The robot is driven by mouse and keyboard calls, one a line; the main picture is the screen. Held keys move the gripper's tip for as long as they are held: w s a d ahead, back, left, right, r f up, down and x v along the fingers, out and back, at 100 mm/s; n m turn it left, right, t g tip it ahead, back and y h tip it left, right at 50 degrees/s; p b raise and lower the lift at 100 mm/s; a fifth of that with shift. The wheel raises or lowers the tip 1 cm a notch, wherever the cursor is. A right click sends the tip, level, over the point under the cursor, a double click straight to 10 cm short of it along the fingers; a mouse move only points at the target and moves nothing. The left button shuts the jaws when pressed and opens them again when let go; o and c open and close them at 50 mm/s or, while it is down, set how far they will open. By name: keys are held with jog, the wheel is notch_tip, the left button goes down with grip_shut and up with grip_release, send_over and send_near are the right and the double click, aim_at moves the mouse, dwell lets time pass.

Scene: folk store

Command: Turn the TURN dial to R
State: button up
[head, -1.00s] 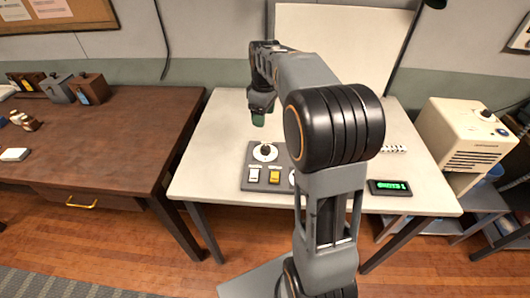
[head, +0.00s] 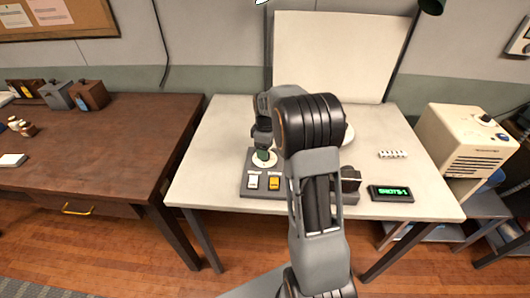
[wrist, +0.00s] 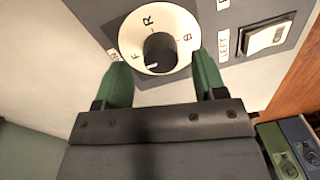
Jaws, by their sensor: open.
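The TURN dial (wrist: 176,22) is a white disc with a dark round knob (wrist: 161,47) on a grey panel. In the wrist view the letters F, R and B show around its rim, R at the upper left. A small white mark on the knob sits at its lower left, below F, away from R. My gripper (wrist: 158,60) is open, its green fingers on either side of the knob, with gaps visible. The dial also shows in the head view (head: 264,162), partly hidden under my gripper (head: 262,152).
A white switch (wrist: 265,38) labelled LEFT and a yellow switch (head: 274,183) sit on the panel. My arm hides the panel's right part. A small green-lit display (head: 391,193) and a white rack (head: 393,154) stand to the right on the pale table (head: 215,150).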

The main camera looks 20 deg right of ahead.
jog(key=shift+f, duration=0.95)
jog(key=c, duration=0.9)
